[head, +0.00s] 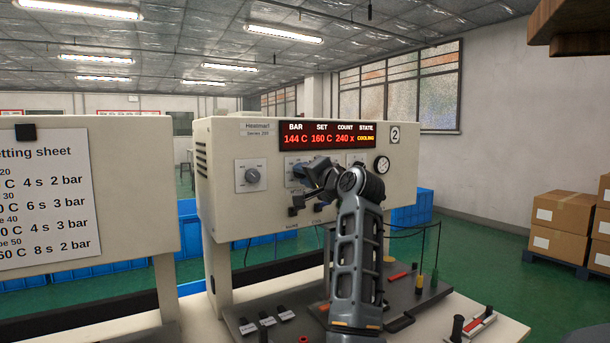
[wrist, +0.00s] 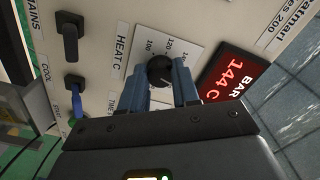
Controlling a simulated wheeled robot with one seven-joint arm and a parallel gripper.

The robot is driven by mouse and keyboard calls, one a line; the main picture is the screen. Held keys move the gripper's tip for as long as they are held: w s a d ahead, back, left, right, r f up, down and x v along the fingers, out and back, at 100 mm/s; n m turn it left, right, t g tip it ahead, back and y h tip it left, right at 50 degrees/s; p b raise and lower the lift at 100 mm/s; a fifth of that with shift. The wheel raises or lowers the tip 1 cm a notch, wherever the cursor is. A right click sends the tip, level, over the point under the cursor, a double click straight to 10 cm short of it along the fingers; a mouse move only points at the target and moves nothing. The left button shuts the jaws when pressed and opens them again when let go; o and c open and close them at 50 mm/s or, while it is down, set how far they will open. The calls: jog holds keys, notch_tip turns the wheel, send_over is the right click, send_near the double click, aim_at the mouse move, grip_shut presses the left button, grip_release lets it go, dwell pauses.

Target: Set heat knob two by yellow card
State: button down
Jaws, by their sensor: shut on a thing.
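The heat knob (wrist: 160,68) is a dark round knob on a white dial plate marked HEAT C, with 100 and 120 readable in the wrist view. My gripper (wrist: 163,84) is shut on it, one blue-grey finger on each side. The knob's pointer is hard to make out. In the head view my gripper (head: 303,175) covers this knob on the machine (head: 225,215) marked 2. Its red display (head: 325,134) reads BAR 144 C, SET 160 C, COUNT 240 x, STATE COOLING. I cannot make out a yellow card.
Another knob (head: 252,177) sits left of my gripper. Below are the MAINS switch (wrist: 70,38) and COOL switch (wrist: 76,88). A gauge (head: 381,165) is at right. A partly cropped setting sheet (head: 45,195) hangs at left. Small labelled pieces and tools lie on the bench (head: 450,315).

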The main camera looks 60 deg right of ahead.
jog(key=shift+f+n, duration=0.15)
jog(key=shift+n, duration=1.45)
jog(key=c, duration=0.8)
grip_release()
jog(key=shift+s, duration=0.1)
jog(key=b+v, duration=0.1)
jog(key=v, duration=0.6)
jog(key=shift+s+a, duration=0.15)
jog(key=shift+s, duration=0.15)
